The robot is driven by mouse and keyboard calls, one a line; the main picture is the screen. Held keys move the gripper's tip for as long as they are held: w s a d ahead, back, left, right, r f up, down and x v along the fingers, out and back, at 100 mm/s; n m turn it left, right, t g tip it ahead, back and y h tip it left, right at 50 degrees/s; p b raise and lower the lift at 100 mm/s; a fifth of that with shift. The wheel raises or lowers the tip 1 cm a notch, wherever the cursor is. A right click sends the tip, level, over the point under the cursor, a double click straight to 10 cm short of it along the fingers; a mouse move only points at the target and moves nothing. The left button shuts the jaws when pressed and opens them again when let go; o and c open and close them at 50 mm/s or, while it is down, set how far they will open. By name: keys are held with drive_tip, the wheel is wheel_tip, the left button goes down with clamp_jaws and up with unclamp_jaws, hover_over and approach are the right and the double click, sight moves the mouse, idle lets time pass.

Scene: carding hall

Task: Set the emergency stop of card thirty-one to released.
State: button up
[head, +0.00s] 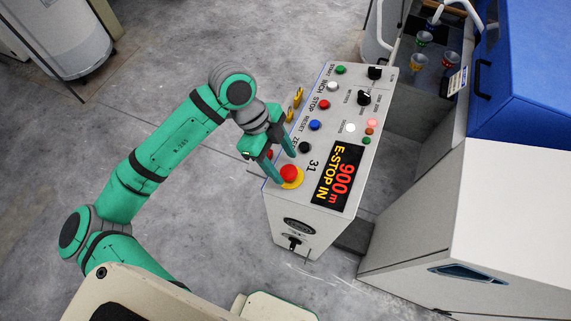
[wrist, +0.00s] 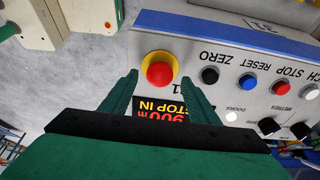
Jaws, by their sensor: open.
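The emergency stop is a red mushroom button (head: 289,173) on a yellow collar, at the near left corner of the control box (head: 280,212) marked 31. In the wrist view the red button (wrist: 159,74) lies just beyond and between my fingertips. My gripper (head: 278,167) is open, its green fingers close to the button. I cannot tell whether they touch it. The display (head: 335,178) reads "900 m" and "E-STOP IN". Part of the collar is hidden by a finger in the head view.
A black zero button (head: 305,147), blue reset button (head: 315,125) and red stop button (head: 324,104) run along the panel. Black knobs (head: 364,97) sit farther up. A white and blue machine stands at the right.

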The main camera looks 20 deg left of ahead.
drive_tip(key=shift+x, duration=1.1)
clamp_jaws()
drive_tip(key=shift+v, duration=0.8)
unclamp_jaws()
drive_tip(key=shift+d, duration=0.1)
